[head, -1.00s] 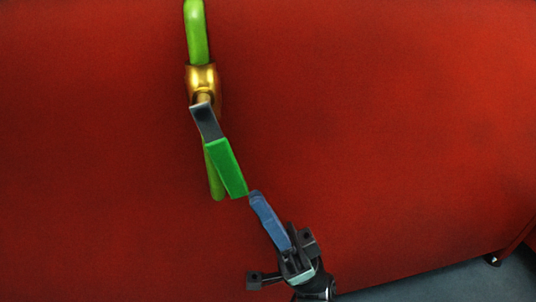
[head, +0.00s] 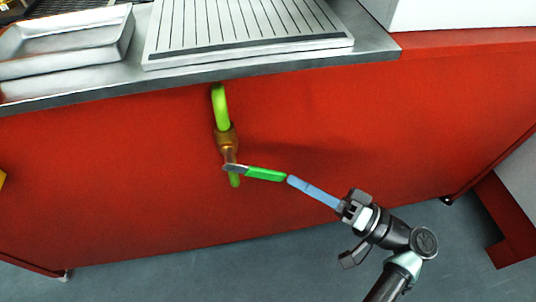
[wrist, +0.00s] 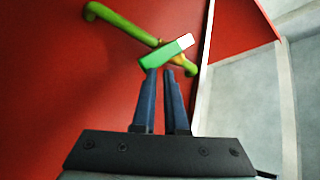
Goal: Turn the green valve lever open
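The valve lever has a green grip (head: 266,174) and a grey metal end at the brass valve body (head: 227,138). The valve sits on a light green pipe (head: 221,107) on the red panel. In the head view the lever points right, at a wide angle to the pipe. My gripper (head: 290,181) is at the grip's free end, its blue fingers in line with the lever. In the wrist view the fingers (wrist: 161,73) are apart with a gap between them. The green grip (wrist: 164,54) lies just past the tips; contact is unclear.
The red panel (head: 120,190) is broad and flat around the valve. Above it, a grey counter edge (head: 200,75) carries a metal tray (head: 110,42) and a slatted plate (head: 250,45). Grey floor (head: 180,275) lies below. A red leg (head: 510,215) stands at the right.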

